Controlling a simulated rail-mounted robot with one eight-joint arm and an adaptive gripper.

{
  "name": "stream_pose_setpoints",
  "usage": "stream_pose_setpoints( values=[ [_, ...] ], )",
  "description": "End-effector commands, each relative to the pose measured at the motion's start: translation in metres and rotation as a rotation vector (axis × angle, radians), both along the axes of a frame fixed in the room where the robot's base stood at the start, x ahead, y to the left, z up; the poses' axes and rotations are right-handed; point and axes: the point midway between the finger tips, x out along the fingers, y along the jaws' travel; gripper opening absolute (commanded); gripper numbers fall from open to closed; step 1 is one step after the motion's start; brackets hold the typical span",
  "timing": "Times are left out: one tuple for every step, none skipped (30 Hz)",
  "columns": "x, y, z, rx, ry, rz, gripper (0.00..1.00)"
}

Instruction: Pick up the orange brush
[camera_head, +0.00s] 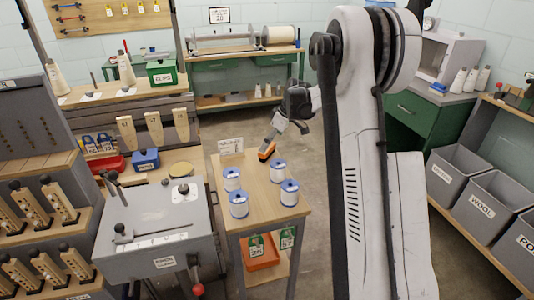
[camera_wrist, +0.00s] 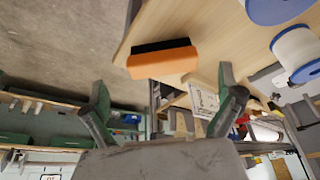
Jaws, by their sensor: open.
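The orange brush (camera_head: 266,151) lies at the far right edge of the small wooden table (camera_head: 253,202), with its dark bristle side visible. In the wrist view the brush (camera_wrist: 163,61) sits at the table's corner, beyond the fingertips and roughly centred between them. My gripper (camera_head: 280,130) is just above and behind the brush in the head view. In the wrist view my gripper (camera_wrist: 162,90) has its two fingers spread wide with nothing between them. The gap between fingers and brush is hard to judge.
Several white spools with blue rims (camera_head: 239,204) stand on the same table. A small white sign (camera_head: 231,146) stands at its back left corner. A grey machine (camera_head: 160,225) adjoins the table on the left. Grey bins (camera_head: 457,170) line the right side. Open floor lies behind the table.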

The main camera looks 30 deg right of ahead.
Motion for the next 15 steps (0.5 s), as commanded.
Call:
stream_pose_setpoints(
  values=[
    [0.001,0.000,-0.002,0.000,0.000,0.000,1.00],
    [0.001,0.001,-0.003,0.000,0.000,0.000,1.00],
    [0.001,0.002,-0.005,0.000,0.000,0.000,1.00],
    [0.002,0.002,-0.007,0.000,0.000,0.000,1.00],
    [0.003,0.003,-0.010,0.000,0.000,0.000,1.00],
    [0.004,0.005,-0.014,0.000,0.000,0.001,1.00],
    [0.004,0.006,-0.018,0.000,0.000,0.001,1.00],
    [0.005,0.007,-0.022,0.000,0.000,0.001,1.00],
    [0.007,0.009,-0.028,0.000,0.000,0.001,1.00],
    [0.008,0.010,-0.032,0.000,0.000,0.001,1.00],
    [0.009,0.011,-0.036,0.000,0.000,0.001,1.00],
    [0.011,0.012,-0.041,0.000,0.000,0.001,1.00],
    [0.012,0.013,-0.044,0.000,0.000,0.001,1.00],
    [0.013,0.013,-0.046,0.000,0.000,0.001,1.00],
    [0.014,0.013,-0.048,0.000,0.000,0.001,1.00]
  ],
)
